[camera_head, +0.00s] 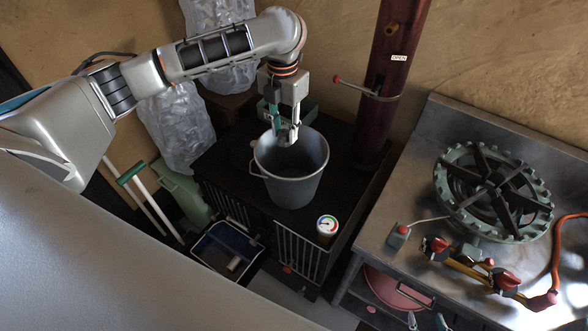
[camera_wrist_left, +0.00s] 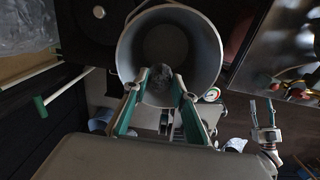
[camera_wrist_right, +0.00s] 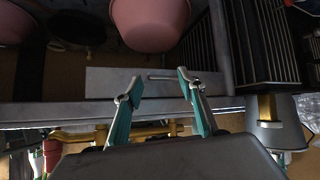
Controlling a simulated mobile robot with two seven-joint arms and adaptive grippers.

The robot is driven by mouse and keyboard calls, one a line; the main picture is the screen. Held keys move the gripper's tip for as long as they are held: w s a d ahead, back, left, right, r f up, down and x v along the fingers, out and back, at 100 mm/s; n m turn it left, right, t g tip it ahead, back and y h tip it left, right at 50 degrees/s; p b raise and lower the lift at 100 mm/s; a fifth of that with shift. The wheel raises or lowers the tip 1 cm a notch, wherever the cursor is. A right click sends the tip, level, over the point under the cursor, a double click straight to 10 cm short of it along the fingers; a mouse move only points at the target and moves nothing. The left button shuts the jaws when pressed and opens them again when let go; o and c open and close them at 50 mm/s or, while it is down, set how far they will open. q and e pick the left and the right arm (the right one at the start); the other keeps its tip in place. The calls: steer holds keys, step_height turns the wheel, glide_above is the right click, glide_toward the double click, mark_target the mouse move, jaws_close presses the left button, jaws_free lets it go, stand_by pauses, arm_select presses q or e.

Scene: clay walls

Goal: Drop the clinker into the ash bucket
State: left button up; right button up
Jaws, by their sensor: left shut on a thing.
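The ash bucket (camera_head: 292,190) is a grey, open-topped pail standing upright on the black stove top. My left gripper (camera_head: 288,136) reaches down over the bucket's mouth from the far side. In the left wrist view my left gripper (camera_wrist_left: 159,86) is shut on the clinker (camera_wrist_left: 160,77), a dark rough lump between the fingertips. The bucket's rim and inner wall (camera_wrist_left: 206,52) surround the lump in that view. In the head view the clinker is hard to make out. My right gripper (camera_wrist_right: 157,84) is open and empty, low by the metal bench; its tips show at the bottom edge (camera_head: 426,322).
A dark red flue pipe (camera_head: 385,75) rises right behind the bucket. A round white gauge (camera_head: 327,225) sits at the stove's front corner.

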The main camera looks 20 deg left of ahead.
arm_select(q)
step_height(320, 180, down, 3)
steer(key=shift+r, duration=0.15)
steer(key=shift+f, duration=0.35)
steer(key=o, duration=1.2)
steer(key=shift+o, duration=0.2)
steer(key=shift+r, duration=0.1)
step_height(320, 180, up, 12)
steer(key=shift+f, duration=0.1)
